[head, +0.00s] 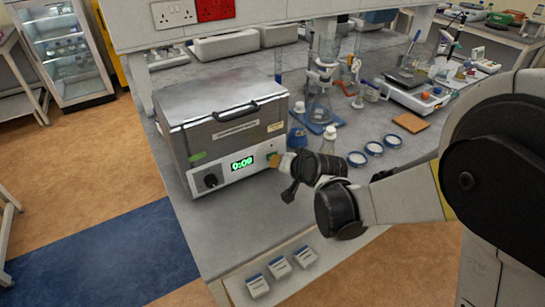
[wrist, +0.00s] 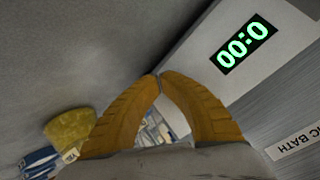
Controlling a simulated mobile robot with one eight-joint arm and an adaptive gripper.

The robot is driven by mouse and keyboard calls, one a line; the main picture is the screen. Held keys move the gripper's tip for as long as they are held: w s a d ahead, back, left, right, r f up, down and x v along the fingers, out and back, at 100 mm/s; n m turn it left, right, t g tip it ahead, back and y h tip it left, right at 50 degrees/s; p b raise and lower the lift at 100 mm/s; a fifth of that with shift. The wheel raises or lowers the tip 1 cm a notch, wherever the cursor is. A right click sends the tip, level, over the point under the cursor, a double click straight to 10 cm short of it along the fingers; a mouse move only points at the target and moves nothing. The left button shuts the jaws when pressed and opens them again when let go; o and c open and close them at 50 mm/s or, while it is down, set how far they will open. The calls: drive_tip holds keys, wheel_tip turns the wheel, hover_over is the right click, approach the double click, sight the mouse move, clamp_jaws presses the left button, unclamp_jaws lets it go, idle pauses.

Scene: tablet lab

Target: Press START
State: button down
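The bath (head: 225,130) is a grey metal box with a lid, standing on the bench. The display also shows in the wrist view (wrist: 243,44), beside a label ending in "IC BATH" (wrist: 297,142). My gripper (head: 274,160) is at the right end of the panel, right of the display. A bit of green shows by its tips; I cannot read a START label. In the wrist view my yellow fingers (wrist: 159,76) meet at the tips, with nothing visible between them. Whether they touch the panel is unclear.
A flask (head: 328,141) stands just behind my wrist, and white-and-blue dishes (head: 373,148) lie to the right. Glassware on a stand (head: 319,100) is behind. Bench left of my arm, before the bath, is clear.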

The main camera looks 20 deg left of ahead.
drive_tip(key=shift+w+a, duration=0.25)
idle(0.4)
idle(0.3)
drive_tip(key=shift+s+d, duration=0.55)
drive_tip(key=shift+d, duration=0.05)
drive_tip(key=shift+s+d+b, duration=0.4)
drive_tip(key=shift+s+d, duration=1.25)
drive_tip(key=shift+d, duration=0.25)
